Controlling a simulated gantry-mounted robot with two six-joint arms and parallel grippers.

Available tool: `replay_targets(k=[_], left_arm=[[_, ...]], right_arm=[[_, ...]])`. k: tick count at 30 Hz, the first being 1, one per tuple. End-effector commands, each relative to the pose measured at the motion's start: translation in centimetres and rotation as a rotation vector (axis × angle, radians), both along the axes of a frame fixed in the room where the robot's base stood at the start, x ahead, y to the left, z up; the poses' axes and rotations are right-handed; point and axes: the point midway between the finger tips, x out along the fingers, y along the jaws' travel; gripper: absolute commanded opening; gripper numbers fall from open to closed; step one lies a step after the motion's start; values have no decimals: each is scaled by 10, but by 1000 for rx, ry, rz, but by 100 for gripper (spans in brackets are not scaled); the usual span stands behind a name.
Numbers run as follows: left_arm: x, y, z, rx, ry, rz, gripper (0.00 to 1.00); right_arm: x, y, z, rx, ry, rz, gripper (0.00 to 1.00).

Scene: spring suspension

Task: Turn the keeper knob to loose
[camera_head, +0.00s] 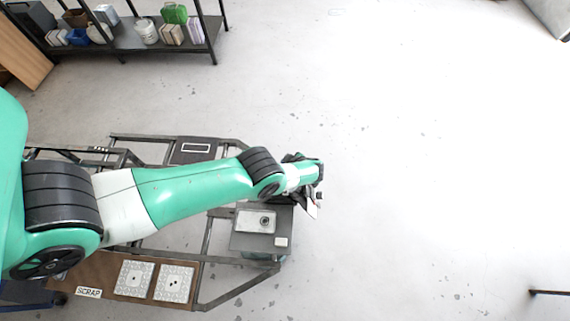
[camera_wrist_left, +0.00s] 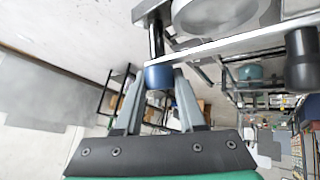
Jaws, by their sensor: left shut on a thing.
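A blue knob (camera_wrist_left: 158,76) on a dark stem shows in the left wrist view, just under a pale flat bar (camera_wrist_left: 225,46). My left gripper (camera_wrist_left: 160,88) has one finger on each side of the blue knob and is shut on it. A black knob (camera_wrist_left: 301,62) stands at the right end of the same bar. I cannot tell which way either knob is turned. In the head view my left gripper (camera_head: 308,200) is at the right end of the dark frame, and my wrist hides most of what it holds. My right gripper is not in view.
The dark metal frame (camera_head: 212,290) carries a grey panel (camera_head: 243,242) with a silver block (camera_head: 256,221). Two white perforated plates (camera_head: 134,279) (camera_head: 175,283) lie on a brown board marked SCRAP (camera_head: 88,292). A stocked shelf (camera_head: 130,40) stands at the back left.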

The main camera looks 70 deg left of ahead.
Motion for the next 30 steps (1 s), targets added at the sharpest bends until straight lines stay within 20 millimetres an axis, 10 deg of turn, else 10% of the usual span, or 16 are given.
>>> replay_targets(k=[22,23,27,30], left_arm=[[0,0,0,-36,15,88,0],[0,0,0,-36,15,88,45],[0,0,0,-36,15,88,69],[0,0,0,-36,16,87,69]], right_arm=[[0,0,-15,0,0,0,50],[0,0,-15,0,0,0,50],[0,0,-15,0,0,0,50],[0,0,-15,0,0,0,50]])
